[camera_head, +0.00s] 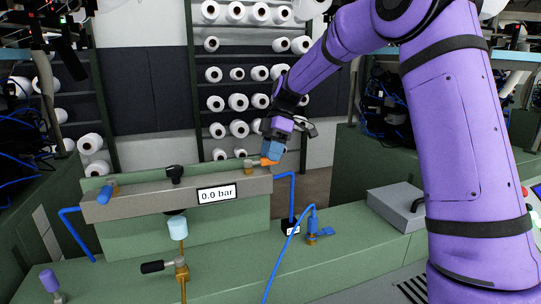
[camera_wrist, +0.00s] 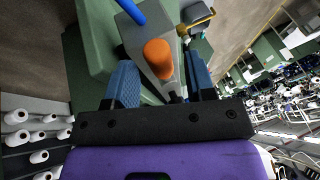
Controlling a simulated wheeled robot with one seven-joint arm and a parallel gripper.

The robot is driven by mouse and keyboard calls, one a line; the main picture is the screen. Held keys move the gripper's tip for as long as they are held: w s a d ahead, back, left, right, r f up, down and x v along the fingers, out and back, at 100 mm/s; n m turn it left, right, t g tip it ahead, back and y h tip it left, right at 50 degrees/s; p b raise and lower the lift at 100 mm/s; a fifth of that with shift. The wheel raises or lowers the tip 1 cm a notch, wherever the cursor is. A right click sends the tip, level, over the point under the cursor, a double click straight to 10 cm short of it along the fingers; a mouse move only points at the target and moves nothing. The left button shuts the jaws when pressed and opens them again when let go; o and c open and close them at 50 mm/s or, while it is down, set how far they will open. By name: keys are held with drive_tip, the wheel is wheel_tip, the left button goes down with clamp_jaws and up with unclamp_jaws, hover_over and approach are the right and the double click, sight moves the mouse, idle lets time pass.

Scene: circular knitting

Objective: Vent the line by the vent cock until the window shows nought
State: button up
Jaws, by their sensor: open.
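The window (camera_head: 217,193) on the grey manifold bar (camera_head: 140,199) reads 0.0 bar. An orange-handled cock (camera_head: 267,161) sits at the right end of the bar. No label shows which cock is the vent cock. My gripper (camera_head: 272,155) is at the orange handle. In the wrist view, the orange handle (camera_wrist: 158,57) stands between the two blue fingers of my open gripper (camera_wrist: 162,78), with gaps visible at both sides. In the head view, my gripper partly hides the handle.
A blue-handled cock (camera_head: 107,191) and a black knob (camera_head: 175,173) are also on the bar. Below are a black-handled valve (camera_head: 160,266), a pale blue cylinder (camera_head: 178,228) and a blue valve (camera_head: 318,234) with a hose. A grey box (camera_head: 397,203) stands at right.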

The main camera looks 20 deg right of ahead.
drive_tip(key=shift+s+a+f, duration=0.1)
drive_tip(key=shift+f, duration=0.2)
clamp_jaws()
